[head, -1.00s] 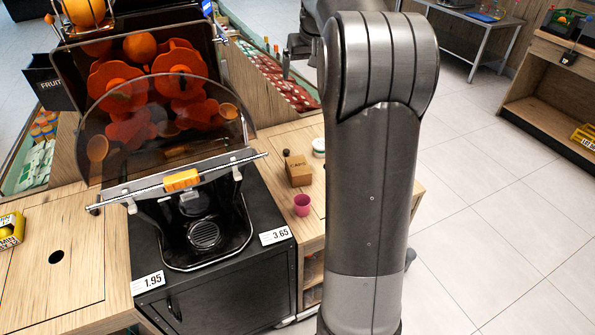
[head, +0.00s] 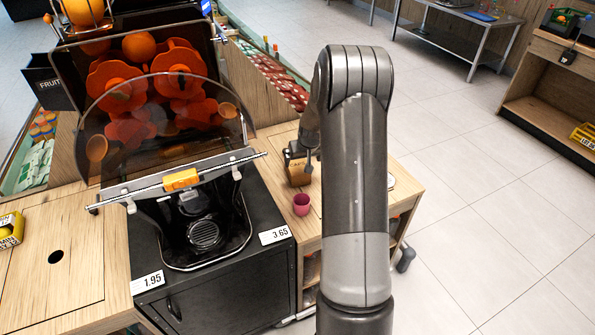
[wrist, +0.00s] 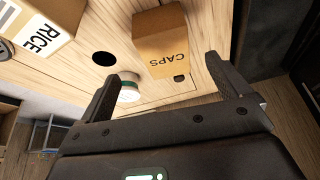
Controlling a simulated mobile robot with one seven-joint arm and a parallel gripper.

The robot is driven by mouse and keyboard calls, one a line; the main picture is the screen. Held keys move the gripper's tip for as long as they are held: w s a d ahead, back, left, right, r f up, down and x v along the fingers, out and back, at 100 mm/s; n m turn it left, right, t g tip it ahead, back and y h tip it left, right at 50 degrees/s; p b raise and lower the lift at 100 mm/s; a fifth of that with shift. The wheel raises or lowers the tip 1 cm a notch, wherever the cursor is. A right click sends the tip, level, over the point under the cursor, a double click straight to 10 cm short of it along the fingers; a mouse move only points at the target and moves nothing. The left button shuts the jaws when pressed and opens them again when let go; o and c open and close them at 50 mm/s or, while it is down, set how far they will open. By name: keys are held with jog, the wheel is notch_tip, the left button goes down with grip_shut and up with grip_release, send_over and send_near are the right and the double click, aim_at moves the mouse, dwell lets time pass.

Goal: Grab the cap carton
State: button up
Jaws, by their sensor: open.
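The cap carton is a small brown cardboard box marked CAPS, standing on a light wooden counter. In the wrist view the carton (wrist: 160,40) lies ahead of my fingertips, roughly between their lines, with its label upside down. My gripper (wrist: 162,68) is open, with its two dark fingers wide apart and nothing held. In the head view the carton (head: 299,177) is partly hidden by my gripper (head: 297,160), which is just above or beside it. I cannot tell whether they touch.
A white, green-rimmed container (wrist: 128,90) is near my left finger in the wrist view. A RICE box (wrist: 45,28) is at upper left. The orange juicer (head: 165,130) stands left of the counter.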

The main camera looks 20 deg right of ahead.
aim_at(299, 167)
jog(key=x, duration=0.4)
jog(key=shift+w+f, duration=0.1)
jog(key=shift+f, duration=0.15)
jog(key=shift+w+x, duration=0.25)
jog(key=shift+x, duration=2.3)
jog(key=shift+a+r, duration=0.1)
jog(key=shift+a, duration=0.1)
jog(key=c, duration=1.1)
